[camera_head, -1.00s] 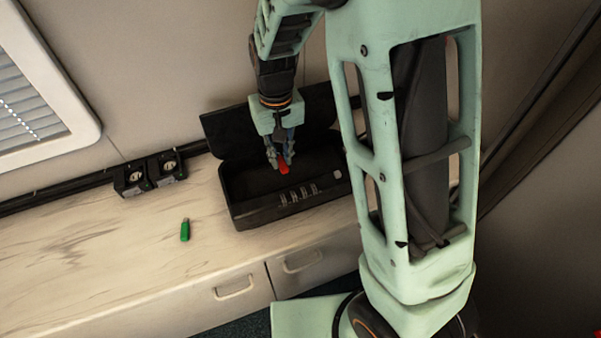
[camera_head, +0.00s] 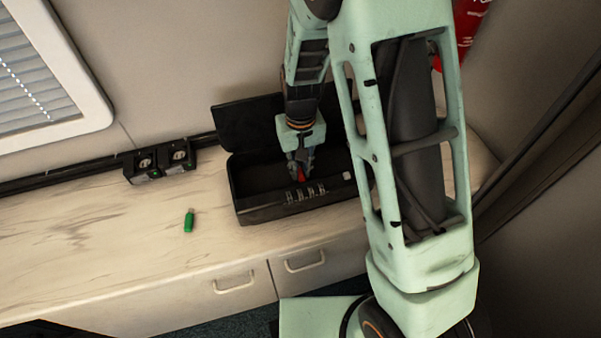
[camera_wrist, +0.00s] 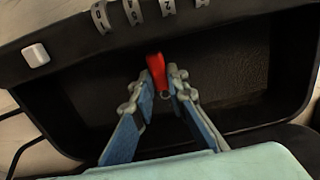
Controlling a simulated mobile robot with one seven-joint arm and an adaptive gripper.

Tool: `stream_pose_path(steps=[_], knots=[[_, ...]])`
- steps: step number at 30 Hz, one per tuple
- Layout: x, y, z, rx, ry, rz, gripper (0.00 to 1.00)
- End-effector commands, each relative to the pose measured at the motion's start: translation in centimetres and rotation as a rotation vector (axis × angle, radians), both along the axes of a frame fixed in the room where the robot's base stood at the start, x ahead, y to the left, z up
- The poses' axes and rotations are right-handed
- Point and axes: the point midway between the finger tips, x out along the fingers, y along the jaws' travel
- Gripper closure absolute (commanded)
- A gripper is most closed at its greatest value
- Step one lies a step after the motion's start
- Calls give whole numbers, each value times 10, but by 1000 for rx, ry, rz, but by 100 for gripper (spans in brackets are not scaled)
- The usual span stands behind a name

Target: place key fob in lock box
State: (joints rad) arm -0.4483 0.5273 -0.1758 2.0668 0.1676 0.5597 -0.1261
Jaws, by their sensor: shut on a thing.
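The lock box (camera_head: 247,213) is black and stands on the counter with its lid (camera_head: 238,122) open against the wall. In the wrist view its interior (camera_wrist: 228,64) is dark and empty around the fob. The red key fob (camera_wrist: 155,64) is between my fingertips; a small ring shows beneath it. It is partly hidden in the head view (camera_head: 301,176). My gripper (camera_wrist: 160,88) is shut on the red fob, within the box opening near its front wall. I cannot tell whether the fob touches the box floor. A green fob (camera_head: 189,220) lies on the counter left of the box.
Two black sockets (camera_head: 161,160) are at the wall left of the box. Letter dials (camera_head: 306,192) and a white button (camera_head: 347,176) line the box front. The counter (camera_head: 100,225) at left is mostly clear. A red cylinder (camera_head: 468,25) hangs at upper right.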

Motion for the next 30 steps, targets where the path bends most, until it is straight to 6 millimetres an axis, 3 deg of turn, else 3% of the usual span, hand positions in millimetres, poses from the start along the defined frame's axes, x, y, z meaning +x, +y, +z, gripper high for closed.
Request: stream_pose_path(steps=[4, 15, 16, 20, 30], knots=[[-1, 0, -21, -1, 3, 0, 100], [0, 0, -25, 0, 1, 0, 100], [0, 0, -24, 0, 1, 0, 83], [0, 0, -23, 0, 1, 0, 69], [0, 0, -20, 0, 0, 0, 69]])
